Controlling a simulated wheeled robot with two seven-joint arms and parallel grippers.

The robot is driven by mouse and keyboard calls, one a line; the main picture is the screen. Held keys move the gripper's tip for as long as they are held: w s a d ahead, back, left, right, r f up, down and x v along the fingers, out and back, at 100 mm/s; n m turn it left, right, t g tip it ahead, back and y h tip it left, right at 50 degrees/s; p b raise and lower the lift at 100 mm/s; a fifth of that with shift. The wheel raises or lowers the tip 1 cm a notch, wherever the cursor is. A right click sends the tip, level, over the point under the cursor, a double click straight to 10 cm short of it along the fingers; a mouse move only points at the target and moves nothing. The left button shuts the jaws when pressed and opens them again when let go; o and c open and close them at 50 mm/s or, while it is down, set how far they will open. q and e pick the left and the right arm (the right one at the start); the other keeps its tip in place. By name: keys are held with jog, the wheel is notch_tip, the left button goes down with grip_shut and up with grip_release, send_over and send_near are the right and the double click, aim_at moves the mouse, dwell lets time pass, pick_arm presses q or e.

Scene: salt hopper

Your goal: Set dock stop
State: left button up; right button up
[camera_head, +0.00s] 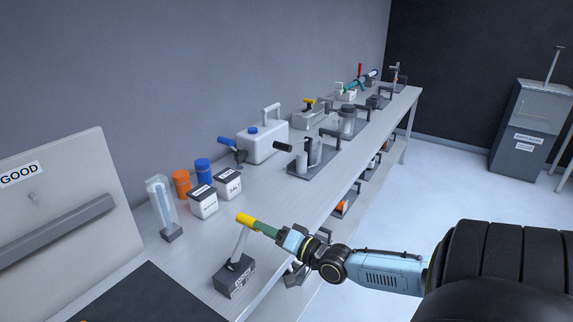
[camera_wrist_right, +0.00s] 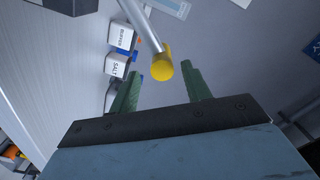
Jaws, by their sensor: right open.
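The dock stop is a grey lever (camera_head: 240,246) with a yellow end (camera_head: 245,219), rising from a dark labelled base (camera_head: 232,278) near the table's front edge. The lever leans slightly to the right. The label's text is too small to read surely. My right gripper (camera_head: 260,227) reaches in from the right at the height of the yellow end. In the right wrist view, the yellow end (camera_wrist_right: 162,69) shows between the tips of the open green fingers. I cannot tell whether they touch it. My left gripper is out of view.
White labelled boxes (camera_head: 203,203), orange (camera_head: 181,184) and blue (camera_head: 203,171) containers and a clear tube stand (camera_head: 160,205) are behind the lever. A white canister (camera_head: 265,142) and other fixtures line the table farther back. A large panel (camera_head: 60,225) stands at left.

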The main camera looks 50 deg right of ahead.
jog(key=shift+s+d, duration=0.15)
jog(key=shift+s, duration=1.35)
jog(key=shift+s+d, duration=0.15)
jog(key=shift+s, duration=1.3)
